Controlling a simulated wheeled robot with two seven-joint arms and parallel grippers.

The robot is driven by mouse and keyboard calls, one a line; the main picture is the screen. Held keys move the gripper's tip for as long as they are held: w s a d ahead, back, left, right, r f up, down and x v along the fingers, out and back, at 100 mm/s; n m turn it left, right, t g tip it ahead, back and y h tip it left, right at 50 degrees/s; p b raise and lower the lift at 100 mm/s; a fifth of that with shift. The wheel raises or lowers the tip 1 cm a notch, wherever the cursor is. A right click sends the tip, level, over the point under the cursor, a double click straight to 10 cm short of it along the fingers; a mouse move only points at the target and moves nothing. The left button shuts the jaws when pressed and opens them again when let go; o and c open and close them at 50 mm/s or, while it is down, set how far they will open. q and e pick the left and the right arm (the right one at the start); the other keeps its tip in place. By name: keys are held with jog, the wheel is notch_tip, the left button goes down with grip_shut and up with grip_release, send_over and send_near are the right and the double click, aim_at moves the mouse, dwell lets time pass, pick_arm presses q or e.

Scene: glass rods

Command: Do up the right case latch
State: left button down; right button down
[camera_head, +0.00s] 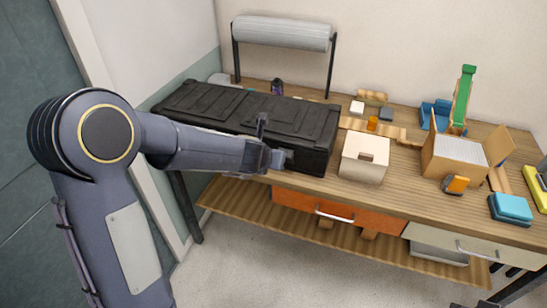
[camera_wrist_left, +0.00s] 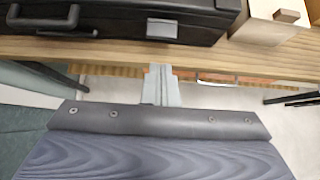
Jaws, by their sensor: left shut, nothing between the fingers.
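A long black case (camera_head: 255,112) lies on the workbench with its lid down; its front face also shows in the wrist view (camera_wrist_left: 110,28). A grey latch plate (camera_wrist_left: 162,28) is on the case front, right of the handle (camera_wrist_left: 45,20). I cannot tell whether this latch is fastened. My left gripper (camera_head: 277,159) is in front of the right part of the case front and hides some of it. In the wrist view its fingers (camera_wrist_left: 160,72) are together and empty, just short of the bench edge and in line with the latch.
The wooden bench edge (camera_wrist_left: 225,56) lies before my fingers, with an orange drawer (camera_head: 300,203) below. A paper roll (camera_head: 282,33) on a stand is behind the case. More boxes (camera_head: 455,160) crowd the right.

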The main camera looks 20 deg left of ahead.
pick_arm(q)
jog(key=shift+s+a+r, duration=0.1)
jog(key=shift+s+r, duration=0.25)
jog(key=shift+r, duration=0.5)
